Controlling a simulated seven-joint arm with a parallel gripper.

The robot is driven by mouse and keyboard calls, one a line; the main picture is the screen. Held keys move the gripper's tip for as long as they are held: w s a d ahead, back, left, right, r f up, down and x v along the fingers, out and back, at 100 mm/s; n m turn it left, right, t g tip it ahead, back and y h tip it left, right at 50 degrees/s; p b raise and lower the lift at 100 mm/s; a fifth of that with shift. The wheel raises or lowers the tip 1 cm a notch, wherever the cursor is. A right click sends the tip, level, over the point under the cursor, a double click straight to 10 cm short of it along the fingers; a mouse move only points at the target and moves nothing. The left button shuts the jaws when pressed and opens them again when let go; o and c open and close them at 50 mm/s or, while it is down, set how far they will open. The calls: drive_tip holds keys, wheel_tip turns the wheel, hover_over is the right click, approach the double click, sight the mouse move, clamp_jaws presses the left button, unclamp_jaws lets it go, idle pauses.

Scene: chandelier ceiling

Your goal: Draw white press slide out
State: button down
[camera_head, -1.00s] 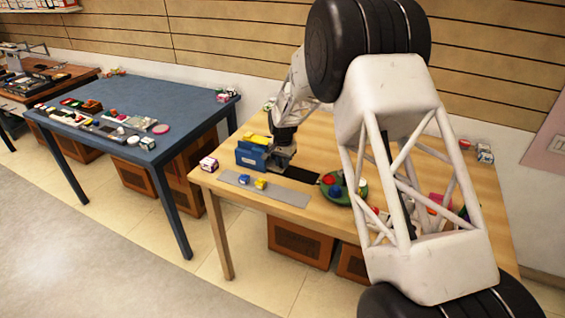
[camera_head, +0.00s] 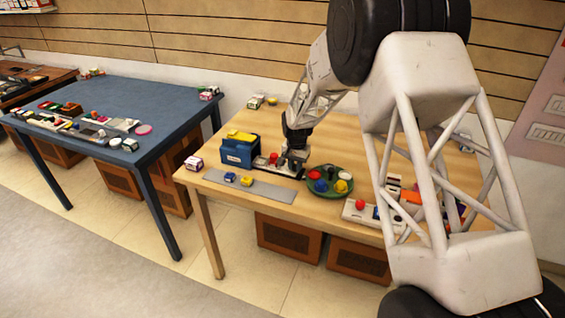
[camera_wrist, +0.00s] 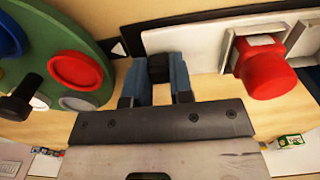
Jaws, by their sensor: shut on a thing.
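The press (camera_head: 239,153) is a blue block with a yellow top, at the left of the wooden table. The white slide (camera_wrist: 185,38) sticks out of its right side in the head view. A red cylinder (camera_wrist: 268,75) sits on the slide; it also shows in the head view (camera_head: 273,158). My gripper (camera_wrist: 158,80) is shut on a small black knob (camera_wrist: 158,68) at the slide's end. In the head view my gripper (camera_head: 292,160) stands low over the table, between the press and the green round tray. How far the slide reaches into the press is hidden.
The green round tray (camera_head: 318,190) with coloured pieces is close to my gripper's right. A grey strip (camera_head: 254,188) with a blue and a yellow block lies in front. A white box with a red knob (camera_head: 360,206) stands further right. A blue table (camera_head: 140,95) stands left.

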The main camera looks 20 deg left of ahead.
drive_tip(key=shift+d, duration=1.1)
drive_tip(key=c, duration=1)
unclamp_jaws()
drive_tip(key=shift+d, duration=0.1)
drive_tip(key=shift+r, duration=0.1)
wheel_tip(320, 180, up, 8)
wheel_tip(320, 180, up, 5)
drive_tip(key=shift+f, duration=0.15)
